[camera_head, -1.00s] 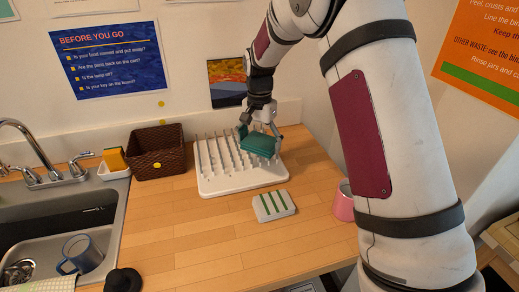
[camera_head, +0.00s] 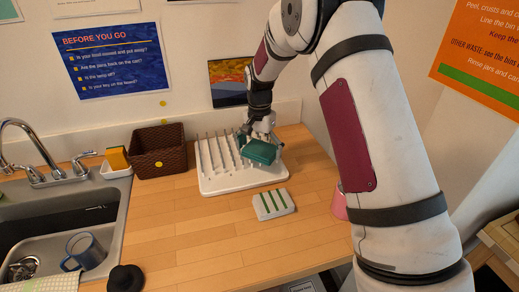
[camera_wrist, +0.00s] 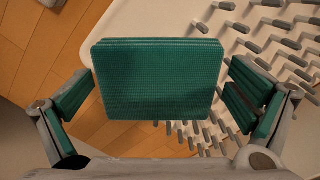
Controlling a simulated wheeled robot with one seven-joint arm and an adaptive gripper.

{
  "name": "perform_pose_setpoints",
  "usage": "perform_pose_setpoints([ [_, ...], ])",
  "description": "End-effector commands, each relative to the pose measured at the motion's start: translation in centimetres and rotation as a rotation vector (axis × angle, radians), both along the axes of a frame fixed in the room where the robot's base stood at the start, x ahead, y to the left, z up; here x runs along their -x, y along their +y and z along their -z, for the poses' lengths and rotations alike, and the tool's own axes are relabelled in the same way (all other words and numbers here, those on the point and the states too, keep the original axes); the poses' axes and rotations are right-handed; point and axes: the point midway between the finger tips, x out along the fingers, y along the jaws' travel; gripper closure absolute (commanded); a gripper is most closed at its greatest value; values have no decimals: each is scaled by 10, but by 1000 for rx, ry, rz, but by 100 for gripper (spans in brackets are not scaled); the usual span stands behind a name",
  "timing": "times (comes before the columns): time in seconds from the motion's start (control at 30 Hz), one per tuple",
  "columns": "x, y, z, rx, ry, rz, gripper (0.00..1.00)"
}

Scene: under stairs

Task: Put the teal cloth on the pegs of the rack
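The teal cloth (camera_head: 262,152) is a folded, flat rectangular pad over the right part of the white rack (camera_head: 222,186). In the wrist view the cloth (camera_wrist: 158,82) fills the middle, between the green-padded fingers of my gripper (camera_wrist: 160,90). The rack's pegs (camera_wrist: 270,45) show to the right of and below the cloth. The cloth hides the pegs under it, and I cannot tell whether it touches them.
A white cloth with green stripes (camera_head: 273,204) lies in front of the rack. A brown basket (camera_head: 158,152) stands left of it, and a pink cup (camera_head: 339,206) stands at the right, partly behind my arm. The sink (camera_head: 50,235) is at the left.

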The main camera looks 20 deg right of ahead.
Motion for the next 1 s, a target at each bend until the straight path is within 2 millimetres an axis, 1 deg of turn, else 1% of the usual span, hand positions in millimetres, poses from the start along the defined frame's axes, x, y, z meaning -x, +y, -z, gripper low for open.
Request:
perform_pose_setpoints([
  [0.23,0,0,-1,0,0,0,0],
  [0.37,-1,0,-10,1,-4,0,0],
  [0.47,-2,0,-24,0,-6,0,0],
  [0.8,-2,0,-92,0,-4,0,0],
  [0.9,-1,0,-107,0,-4,-1,0],
  [1.0,-1,0,-116,0,-1,-1,0],
])
